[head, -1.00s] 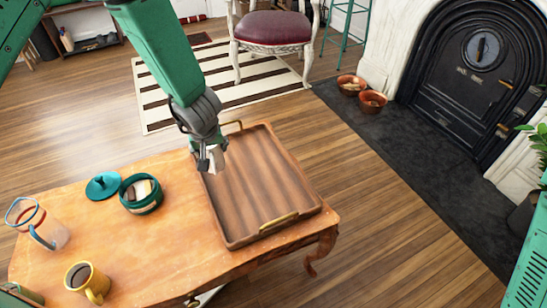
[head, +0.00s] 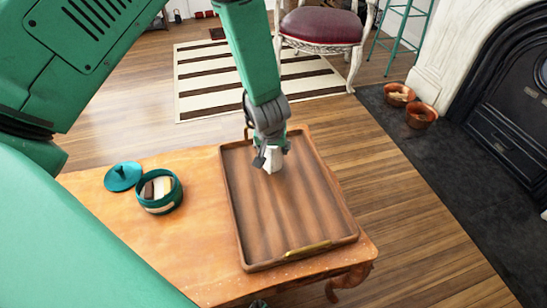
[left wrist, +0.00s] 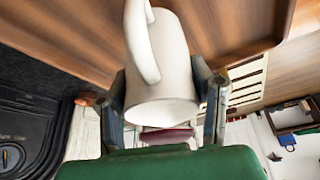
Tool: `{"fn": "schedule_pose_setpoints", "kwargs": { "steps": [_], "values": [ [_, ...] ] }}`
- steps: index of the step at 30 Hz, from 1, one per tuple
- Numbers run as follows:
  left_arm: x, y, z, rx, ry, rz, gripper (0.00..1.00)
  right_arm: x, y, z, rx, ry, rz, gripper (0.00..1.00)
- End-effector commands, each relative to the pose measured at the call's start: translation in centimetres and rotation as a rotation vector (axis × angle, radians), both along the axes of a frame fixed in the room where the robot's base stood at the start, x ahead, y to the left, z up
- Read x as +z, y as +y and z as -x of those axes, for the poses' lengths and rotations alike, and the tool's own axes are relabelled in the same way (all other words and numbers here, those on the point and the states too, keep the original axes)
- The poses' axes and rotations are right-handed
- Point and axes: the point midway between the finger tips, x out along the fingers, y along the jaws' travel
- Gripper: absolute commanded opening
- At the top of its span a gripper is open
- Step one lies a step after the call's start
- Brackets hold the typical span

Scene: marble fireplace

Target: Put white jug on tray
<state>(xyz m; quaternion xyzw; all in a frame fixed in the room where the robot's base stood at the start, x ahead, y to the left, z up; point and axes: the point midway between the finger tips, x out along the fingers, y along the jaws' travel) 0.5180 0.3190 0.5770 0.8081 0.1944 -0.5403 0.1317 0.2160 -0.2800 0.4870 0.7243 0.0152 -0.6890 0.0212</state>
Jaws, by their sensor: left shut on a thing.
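The white jug (left wrist: 168,68) fills the middle of the left wrist view, with its handle on the left side. In the head view the white jug (head: 273,158) shows as a small pale shape below my left gripper (head: 270,152), over the far part of the wooden tray (head: 297,215). My left gripper is shut on the jug; its two fingers flank it in the left wrist view (left wrist: 165,98). I cannot tell whether the jug's base touches the tray. The tray has a brass handle on its near edge and is otherwise empty. My right gripper is not in view.
The tray sits on an orange wooden table (head: 185,235). A teal bowl (head: 160,192) with contents and a teal lid (head: 123,176) stand left of the tray. A chair (head: 322,30), striped rug and copper bowls (head: 420,116) are on the floor beyond.

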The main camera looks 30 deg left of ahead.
Motion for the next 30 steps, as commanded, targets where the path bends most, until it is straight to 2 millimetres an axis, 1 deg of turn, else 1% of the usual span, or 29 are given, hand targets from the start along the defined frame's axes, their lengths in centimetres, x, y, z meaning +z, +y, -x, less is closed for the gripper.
{"fn": "schedule_pose_setpoints", "kwargs": {
  "steps": [1,3,4,5,11,15,16,17,18,26,30],
  "values": [
    [-1.2,-0.1,0.0,0.0,0.001,0.0,0.06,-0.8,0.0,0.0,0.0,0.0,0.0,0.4],
    [-2.1,-0.1,0.1,0.0,0.002,0.0,0.06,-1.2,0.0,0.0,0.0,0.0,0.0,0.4],
    [-2.2,-0.1,0.0,-0.001,0.002,0.0,0.06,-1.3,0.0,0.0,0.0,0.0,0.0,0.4],
    [-2.2,-0.1,0.0,0.0,0.001,-0.002,0.0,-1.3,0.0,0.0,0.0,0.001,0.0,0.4],
    [-2.0,-0.2,0.0,-0.001,0.0,-0.003,0.0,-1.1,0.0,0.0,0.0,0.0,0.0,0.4],
    [-2.4,-0.1,0.0,0.0,0.0,-0.001,0.0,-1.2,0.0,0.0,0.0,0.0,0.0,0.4],
    [-2.5,-0.1,0.0,0.0,0.001,0.0,0.51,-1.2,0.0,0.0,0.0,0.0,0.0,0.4],
    [-2.4,-0.1,0.0,0.0,0.001,0.0,0.62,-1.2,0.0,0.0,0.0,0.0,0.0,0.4],
    [-2.4,-0.1,0.0,0.0,0.001,0.0,0.69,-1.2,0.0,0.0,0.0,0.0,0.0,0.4],
    [-2.4,-0.1,0.0,-0.001,0.001,-0.001,0.69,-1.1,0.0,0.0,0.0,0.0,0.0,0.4],
    [-1.6,-0.2,0.1,-0.002,0.002,-0.001,0.69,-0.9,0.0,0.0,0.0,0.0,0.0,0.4]
  ]
}}
